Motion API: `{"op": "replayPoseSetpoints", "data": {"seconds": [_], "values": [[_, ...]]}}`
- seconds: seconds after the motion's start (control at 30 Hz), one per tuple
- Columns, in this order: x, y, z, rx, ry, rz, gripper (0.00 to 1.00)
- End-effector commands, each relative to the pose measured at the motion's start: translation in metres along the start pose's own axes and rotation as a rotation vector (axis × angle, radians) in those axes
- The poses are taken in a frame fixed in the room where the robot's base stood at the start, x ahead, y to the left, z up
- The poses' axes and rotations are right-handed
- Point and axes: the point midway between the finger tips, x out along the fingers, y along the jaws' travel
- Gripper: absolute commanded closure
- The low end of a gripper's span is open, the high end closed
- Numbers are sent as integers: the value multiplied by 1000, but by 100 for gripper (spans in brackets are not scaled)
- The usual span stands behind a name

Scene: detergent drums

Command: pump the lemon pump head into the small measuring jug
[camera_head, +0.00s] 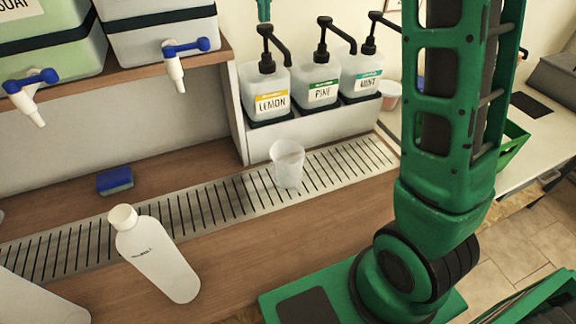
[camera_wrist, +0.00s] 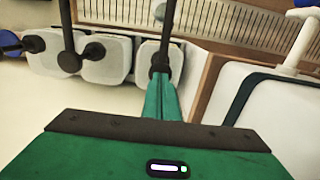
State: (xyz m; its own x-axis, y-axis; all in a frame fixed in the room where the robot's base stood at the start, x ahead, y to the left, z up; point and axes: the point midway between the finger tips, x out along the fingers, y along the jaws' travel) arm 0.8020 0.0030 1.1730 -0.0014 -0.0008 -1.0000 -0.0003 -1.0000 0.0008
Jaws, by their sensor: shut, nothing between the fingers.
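The lemon pump head (camera_head: 266,31) is black, with its spout toward the front, on a white bottle labelled LEMON (camera_head: 267,92). It looks raised, much like its neighbours. My gripper (camera_head: 264,17) is shut and empty, pointing down just above the lemon pump head. In the wrist view its green fingers (camera_wrist: 160,82) end at the pump head; I cannot tell if they touch. The small measuring jug (camera_head: 288,165), a translucent cup, stands upright on the drain grate in front of the bottle, roughly below the spout. Its contents are not clear.
Pine (camera_head: 322,80) and mint (camera_head: 361,75) pump bottles stand to the right. Two drums with blue taps (camera_head: 186,47) sit on a shelf at the left. A blue sponge (camera_head: 115,180) and a white bottle (camera_head: 156,255) are on the counter.

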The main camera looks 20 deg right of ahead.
Motion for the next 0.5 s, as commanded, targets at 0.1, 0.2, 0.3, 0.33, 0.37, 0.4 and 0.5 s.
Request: {"op": "replayPoseSetpoints", "data": {"seconds": [0.1, 0.2, 0.3, 0.33, 0.37, 0.4, 0.5], "values": [[6, 1, 0, 1, -1, 0, 100], [12, 0, 0, 0, -1, 0, 100], [17, 0, 0, 0, -2, 0, 100], [18, 0, 0, 0, -2, 0, 100], [20, 0, 0, -1, -2, 0, 100], [22, 0, 0, 0, -1, 1, 100], [27, 0, 0, 0, -2, 1, 100]]}}
